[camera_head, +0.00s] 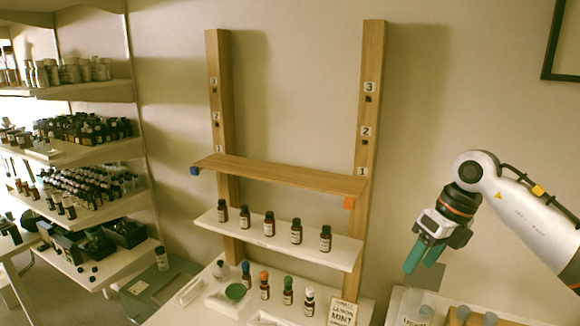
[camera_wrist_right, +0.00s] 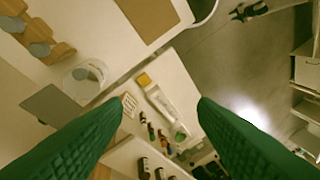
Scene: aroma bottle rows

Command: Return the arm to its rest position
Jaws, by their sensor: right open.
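My right gripper (camera_head: 425,256) has green fingers and hangs at the right of the head view, clear of the shelf and above the right side of the bench. It is open and empty. In the right wrist view its two green fingers (camera_wrist_right: 152,118) stand wide apart with nothing between them. My right arm (camera_head: 515,205) comes in from the right edge. My left gripper is not in either view.
A wooden rack with a bare upper board (camera_head: 285,174) stands left of my gripper. Its white shelf (camera_head: 335,255) holds a row of dark bottles. Several colour-capped bottles (camera_head: 264,286) and a green bowl (camera_head: 235,292) stand below. Wall (camera_head: 440,110) above my arm is clear.

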